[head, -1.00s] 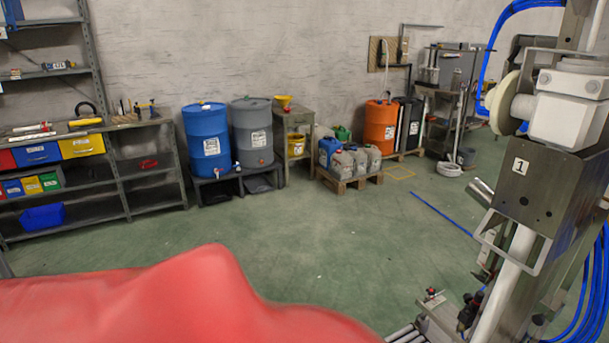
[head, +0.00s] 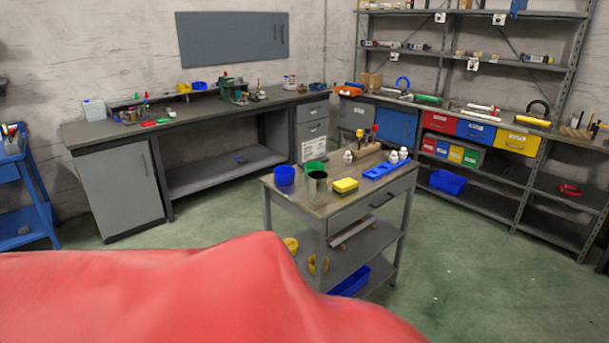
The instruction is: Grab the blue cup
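A blue cup (head: 284,176) stands upright on the left back part of the top of a small grey workshop cart (head: 322,205). A green cup or bowl (head: 313,167) and a dark metal cup (head: 317,186) stand close to its right. Neither of my grippers shows in the head view. A large red surface fills the bottom left of the view and hides the floor there.
On the cart top are also a yellow sponge-like block (head: 345,185) and a blue tray (head: 384,170). A long workbench (head: 108,128) stands behind, shelves (head: 488,188) at the right, a blue trolley (head: 43,212) at the left. Green floor (head: 480,285) is open at the lower right.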

